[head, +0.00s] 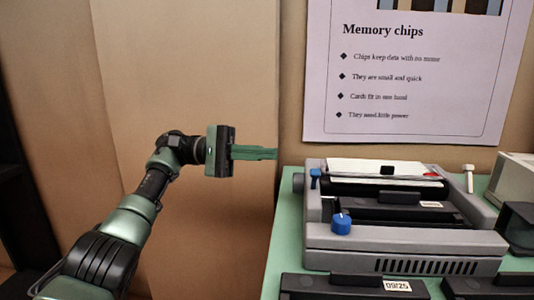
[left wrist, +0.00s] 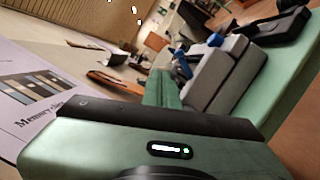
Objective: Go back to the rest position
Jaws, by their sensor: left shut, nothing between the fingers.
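My left gripper (head: 275,153) is shut and empty. Its arm comes in from the left in the head view and reaches toward the middle, with the green fingers pointing right. The fingers are in the air at the left edge of the green table, left of the grey machine and below the poster. In the left wrist view the shut fingers (left wrist: 162,88) point away from the camera, with nothing between them. My right gripper is not in view.
A grey typewriter-like machine (head: 405,238) with a blue knob stands on the green table (head: 283,243). Black boxes (head: 350,287) lie along the front. A "Memory chips" poster (head: 420,75) hangs behind. The space left of the table around my arm looks clear.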

